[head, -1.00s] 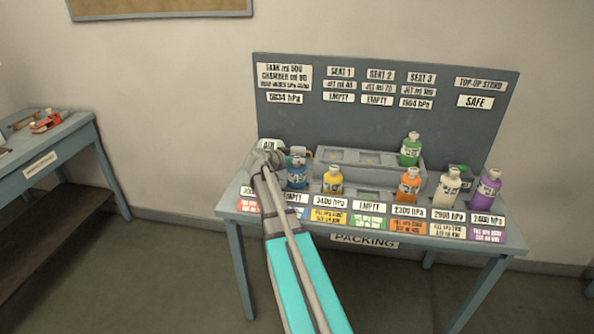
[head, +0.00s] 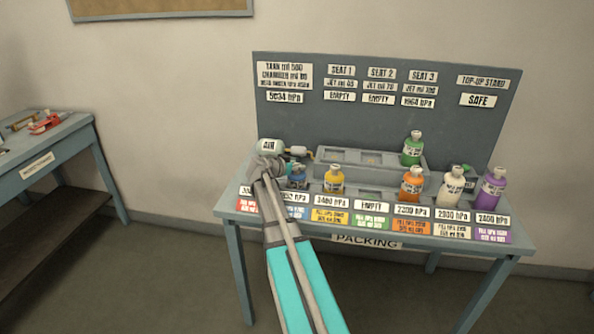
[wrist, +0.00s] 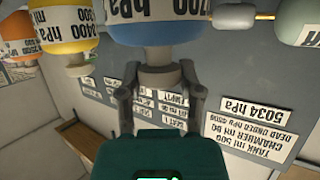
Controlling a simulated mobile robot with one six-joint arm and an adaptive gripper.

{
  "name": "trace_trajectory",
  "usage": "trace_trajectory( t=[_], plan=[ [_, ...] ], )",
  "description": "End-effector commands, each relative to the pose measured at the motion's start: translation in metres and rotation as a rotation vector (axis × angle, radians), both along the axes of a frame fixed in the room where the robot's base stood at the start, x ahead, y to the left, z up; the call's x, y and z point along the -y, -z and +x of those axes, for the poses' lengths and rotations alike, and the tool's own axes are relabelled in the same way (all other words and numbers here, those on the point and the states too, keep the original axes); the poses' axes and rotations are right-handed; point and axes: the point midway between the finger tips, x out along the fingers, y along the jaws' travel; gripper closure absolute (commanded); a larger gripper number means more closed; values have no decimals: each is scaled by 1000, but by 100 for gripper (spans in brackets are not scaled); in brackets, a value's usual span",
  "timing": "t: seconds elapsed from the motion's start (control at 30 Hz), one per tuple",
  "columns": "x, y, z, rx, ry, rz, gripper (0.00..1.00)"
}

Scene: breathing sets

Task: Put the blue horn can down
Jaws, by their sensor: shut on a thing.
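The blue horn can (head: 297,181) is at the front left of the packing table, behind its blue-marked label, and looks upright and down in its place in the front row. My arm partly hides it. In the wrist view, which is upside down, the blue can (wrist: 155,25) fills the top middle. My gripper (head: 292,168) is at the top of the can. In the wrist view the gripper (wrist: 157,75) has its two fingers closed around the can's grey neck. The exact contact under the can is hidden.
A yellow can (head: 334,182) stands close to the right. Orange (head: 412,184), cream (head: 450,186) and purple (head: 492,190) cans stand further right. A green can (head: 412,150) sits on the grey seat block (head: 372,172) behind. The air tank (head: 271,147) is behind my gripper.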

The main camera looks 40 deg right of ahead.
Motion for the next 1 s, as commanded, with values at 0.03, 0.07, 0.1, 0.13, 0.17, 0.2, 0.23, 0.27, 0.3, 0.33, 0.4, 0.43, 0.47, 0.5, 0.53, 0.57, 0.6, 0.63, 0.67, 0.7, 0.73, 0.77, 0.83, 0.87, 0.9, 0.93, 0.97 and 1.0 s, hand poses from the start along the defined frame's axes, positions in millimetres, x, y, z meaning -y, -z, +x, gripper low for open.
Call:
trace_trajectory(
  t=[0.03, 0.07, 0.1, 0.13, 0.17, 0.2, 0.23, 0.27, 0.3, 0.33, 0.4, 0.43, 0.47, 0.5, 0.53, 0.57, 0.6, 0.63, 0.67, 0.7, 0.73, 0.77, 0.83, 0.87, 0.9, 0.93, 0.97, 1.0],
  plan=[
    [0, 1, 0, 0, 0, -1, 100],
    [0, 1, 0, 0, 0, -1, 100],
    [0, 1, 0, 0, 0, -1, 100],
    [0, 0, 0, 0, 0, -1, 100],
    [0, 0, 0, 0, 0, -1, 100],
    [0, 0, 0, 0, 0, -1, 100],
    [0, 0, 0, 0, 0, -1, 100],
    [0, 0, 0, 0, 0, -1, 100],
    [0, 0, 0, 0, 0, -1, 100],
    [0, 1, 0, 0, 0, -1, 100],
    [0, 3, 0, 0, 0, -1, 100],
    [0, 3, 0, 0, 0, -1, 100],
    [0, 4, 0, 0, 0, -1, 100],
    [0, 4, 0, 0, 1, 0, 49],
    [0, 3, 0, 0, 1, 0, 44],
    [0, 3, 0, 0, 1, 0, 38],
    [0, 3, 0, 0, 1, 0, 31],
    [0, 3, 0, 0, 1, 0, 25],
    [0, 3, 0, 0, 1, 0, 19],
    [0, 3, 0, 0, 1, 0, 18],
    [0, 3, 0, 0, 1, 0, 18],
    [0, 3, 0, 0, 1, 0, 18],
    [0, 3, 0, 0, 1, 0, 18],
    [0, 3, 0, 0, 1, 0, 18],
    [0, 3, 0, 0, 1, 0, 18],
    [0, 3, 0, 0, 1, 0, 18],
    [0, 3, 0, 0, 1, 0, 18],
    [1, 3, 0, 0, 1, 0, 18]
  ],
)
